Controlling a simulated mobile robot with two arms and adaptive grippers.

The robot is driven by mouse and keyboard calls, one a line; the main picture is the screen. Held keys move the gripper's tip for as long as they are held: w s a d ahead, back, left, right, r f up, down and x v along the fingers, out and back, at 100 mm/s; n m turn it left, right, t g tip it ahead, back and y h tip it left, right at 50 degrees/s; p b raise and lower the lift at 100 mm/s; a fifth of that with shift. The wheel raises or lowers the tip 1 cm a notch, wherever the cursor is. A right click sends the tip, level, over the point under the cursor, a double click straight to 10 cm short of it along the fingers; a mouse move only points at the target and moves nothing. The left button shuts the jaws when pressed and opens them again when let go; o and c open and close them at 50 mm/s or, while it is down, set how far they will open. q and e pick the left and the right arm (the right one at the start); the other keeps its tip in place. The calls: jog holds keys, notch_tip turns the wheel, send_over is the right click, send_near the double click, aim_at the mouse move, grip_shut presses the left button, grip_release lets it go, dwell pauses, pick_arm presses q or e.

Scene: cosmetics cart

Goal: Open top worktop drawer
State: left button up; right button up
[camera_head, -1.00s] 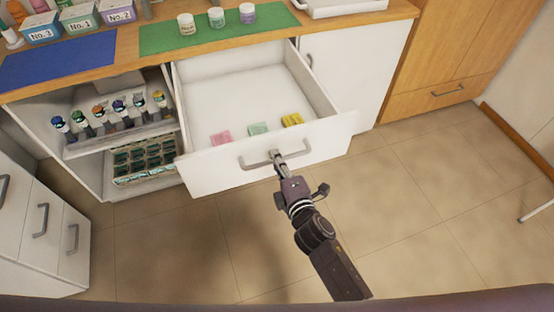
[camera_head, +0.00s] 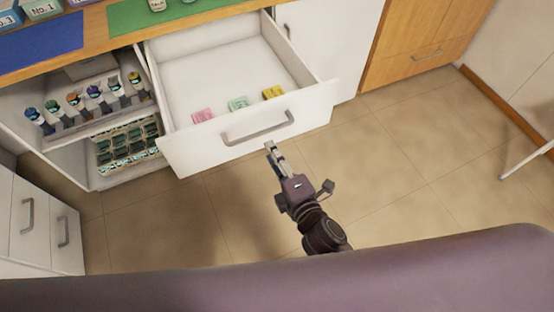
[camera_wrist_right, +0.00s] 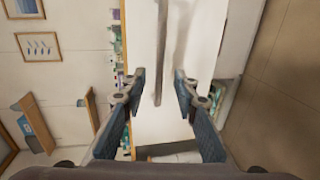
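The white worktop drawer (camera_head: 184,158) stands pulled out under the wooden worktop, with its inside showing. Its grey bar handle (camera_head: 258,134) is on the front panel. My right gripper (camera_head: 270,147) is just in front of the panel near the handle, apart from it. In the right wrist view the fingers (camera_wrist_right: 160,78) are spread with nothing held, and the handle bar (camera_wrist_right: 162,45) runs between and beyond them. Pink (camera_head: 203,116), green (camera_head: 238,104) and yellow (camera_head: 274,92) small items lie inside the drawer. My left gripper is not in view.
Open shelves left of the drawer hold several colour-topped bottles (camera_head: 96,98) and a crate (camera_head: 128,146). A white cabinet (camera_head: 40,220) stands at the lower left. Blue and green mats (camera_head: 140,14) lie on the worktop. The tiled floor (camera_head: 400,150) to the right is clear.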

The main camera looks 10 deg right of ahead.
jog(key=shift+v, duration=1.25)
jog(key=s+d+f+m+g+h, duration=0.1)
jog(key=s+d+f+m+g, duration=0.15)
jog(key=f, duration=0.75)
jog(key=s+d+f+m+g+h, duration=0.1)
jog(key=s+d+f+m+g, duration=0.2)
jog(key=f, duration=0.7)
jog(key=s+d+f+m+g+h, duration=0.1)
jog(key=s+d+f+m, duration=0.25)
jog(key=f, duration=0.65)
jog(key=s+d+f+m+g, duration=0.2)
jog(key=s+f, duration=0.3)
jog(key=s, duration=0.4)
jog(key=s+d+f+m+g+h, duration=0.1)
jog(key=s+d+f+m+g, duration=0.2)
jog(key=s+f, duration=0.3)
jog(key=s+d+f+m+g, duration=0.2)
jog(key=s+d+f+m, duration=0.2)
jog(key=s, duration=0.9)
notch_tip(320, 180, down, 3)
jog(key=shift+d+r+m+h, duration=0.25)
jog(key=shift+d+m+h, duration=0.15)
jog(key=shift+m, duration=0.2)
